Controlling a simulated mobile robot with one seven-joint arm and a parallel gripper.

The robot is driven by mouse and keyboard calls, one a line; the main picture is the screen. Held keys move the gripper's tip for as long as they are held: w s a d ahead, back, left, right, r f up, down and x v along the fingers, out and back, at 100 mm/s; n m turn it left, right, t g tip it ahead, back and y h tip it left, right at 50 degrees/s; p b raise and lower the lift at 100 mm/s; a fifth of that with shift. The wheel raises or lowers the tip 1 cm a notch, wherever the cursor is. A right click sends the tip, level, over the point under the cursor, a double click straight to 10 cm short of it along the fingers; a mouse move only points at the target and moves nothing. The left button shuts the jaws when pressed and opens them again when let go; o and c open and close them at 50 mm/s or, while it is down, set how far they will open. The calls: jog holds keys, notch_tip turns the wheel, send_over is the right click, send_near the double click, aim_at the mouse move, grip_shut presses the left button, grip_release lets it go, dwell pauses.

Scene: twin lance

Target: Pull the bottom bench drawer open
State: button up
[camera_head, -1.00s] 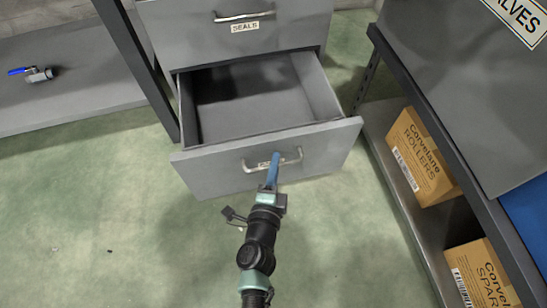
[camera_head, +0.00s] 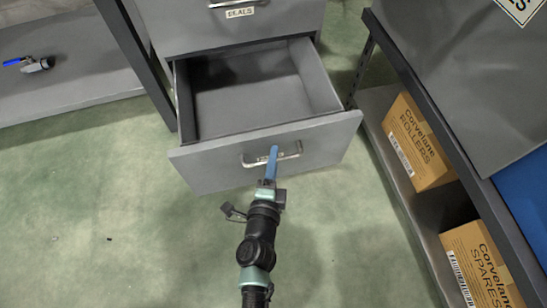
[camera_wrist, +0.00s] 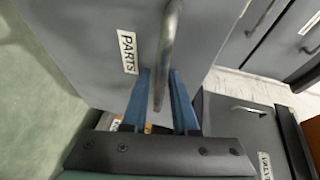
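The bottom drawer (camera_head: 215,170) is grey and stands well open, with an empty interior in the head view. Its front has a curved metal handle (camera_head: 290,154) and a label that my gripper partly covers; in the wrist view the label (camera_wrist: 128,52) reads PARTS. My gripper (camera_head: 272,152) is at the handle. In the wrist view its two blue fingers (camera_wrist: 162,80) stand apart, one on each side of the handle bar (camera_wrist: 166,45), with visible gaps. I cannot tell whether a finger touches the bar.
The closed SEALS drawer (camera_head: 275,25) is above. A shelf at right (camera_head: 380,125) holds boxes labelled ROLLERS (camera_head: 420,140) and SPARES (camera_head: 482,265). A blue-handled valve (camera_head: 35,64) lies on the left shelf.

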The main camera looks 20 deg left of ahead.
jog(key=shift+s, duration=0.1)
jog(key=p+v, duration=0.3)
jog(key=v, duration=0.9)
jog(key=shift+s+r+p, duration=0.2)
jog(key=shift+s+p, duration=0.15)
jog(key=shift+p, duration=0.05)
jog(key=shift+d, duration=0.15)
